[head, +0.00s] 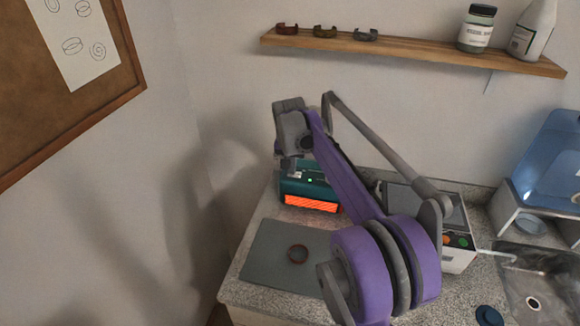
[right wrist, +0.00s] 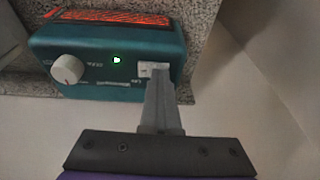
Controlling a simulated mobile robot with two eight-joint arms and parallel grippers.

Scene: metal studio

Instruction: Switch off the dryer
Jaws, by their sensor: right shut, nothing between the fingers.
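The dryer (head: 308,186) is a teal box with a glowing orange grille, standing on the counter near the back wall. In the right wrist view the dryer (right wrist: 55,48) shows a white knob (right wrist: 66,69), a lit green light (right wrist: 116,59) and a white switch (right wrist: 152,69). My right gripper (right wrist: 158,76) is shut and empty, with its fingertips at the switch and covering part of it. I cannot tell whether they touch. In the head view my right gripper (head: 289,163) is over the top of the dryer. My left gripper is not in view.
A wooden shelf (head: 410,48) with rings and bottles hangs above.

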